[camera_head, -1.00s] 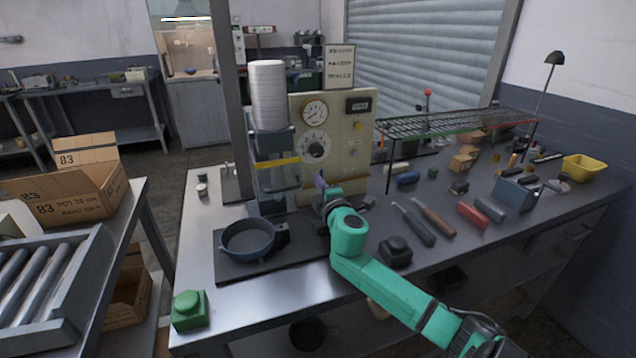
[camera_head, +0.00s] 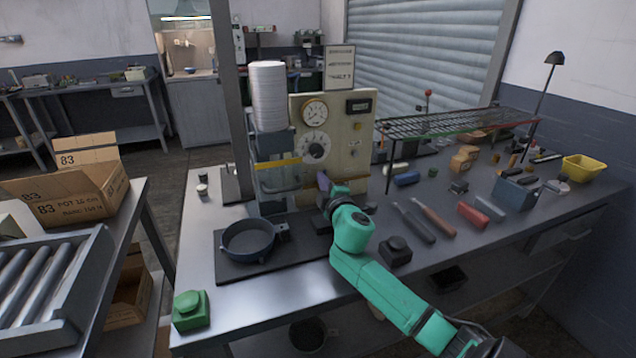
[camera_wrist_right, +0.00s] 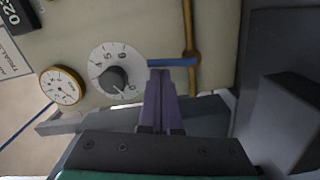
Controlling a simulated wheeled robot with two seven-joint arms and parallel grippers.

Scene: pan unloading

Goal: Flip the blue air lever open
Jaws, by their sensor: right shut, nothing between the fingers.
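The blue air lever (camera_wrist_right: 172,62) shows in the right wrist view as a thin blue bar. It sticks out sideways from a brass valve and pipe (camera_wrist_right: 190,60) on the cream machine panel (camera_wrist_right: 150,22). My right gripper (camera_wrist_right: 160,74) is shut and empty, its purple fingers together. Its fingertips overlap the left end of the lever in that view; I cannot tell whether they touch it. In the head view my right gripper (camera_head: 323,181) is at the lower front of the machine panel (camera_head: 335,150), and the lever cannot be made out there. My left gripper is out of view.
A round dial (camera_wrist_right: 115,75) and a gauge (camera_wrist_right: 62,86) sit beside the lever on the panel. A dark pan (camera_head: 248,240) lies on the black mat left of my arm. Tools (camera_head: 432,217) lie to the right. A grey block (camera_wrist_right: 285,110) stands close on the wrist view's right.

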